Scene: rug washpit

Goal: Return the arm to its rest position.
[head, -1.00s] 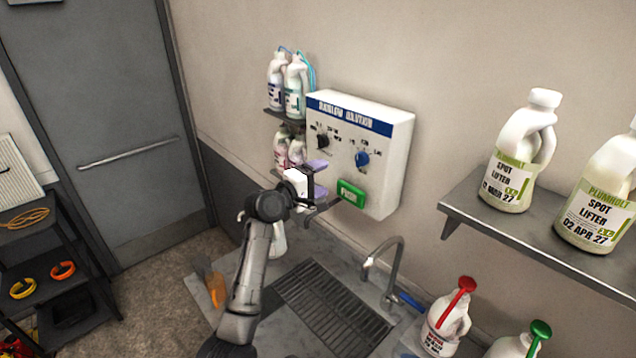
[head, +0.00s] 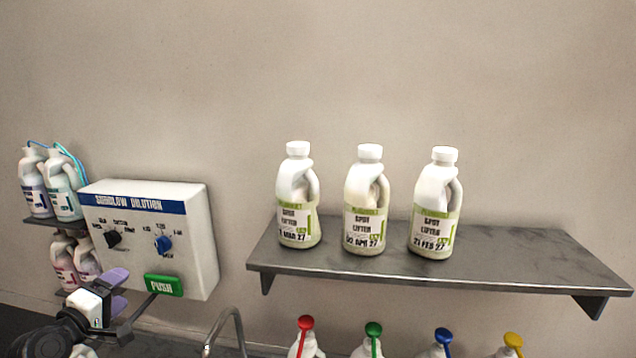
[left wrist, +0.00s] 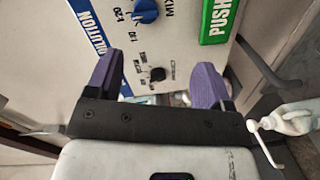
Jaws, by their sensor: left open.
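My left gripper (head: 118,290) is at the lower left of the head view, in front of the lower left part of the white dilution panel (head: 200,235). Its two purple fingers are apart, with nothing between them. In the left wrist view the open fingers (left wrist: 154,80) face the panel (left wrist: 165,50), with a black knob (left wrist: 157,74) visible between them. The green PUSH button (head: 164,285) is just right of the gripper in the head view. My right gripper is in neither view.
Several jugs (head: 64,190) stand on racks left of the panel. Three white spot lifter bottles (head: 298,205) stand on a grey wall shelf (head: 520,262). Below are a tap (head: 232,318) and bottles with coloured tops (head: 373,330). The wall above is clear.

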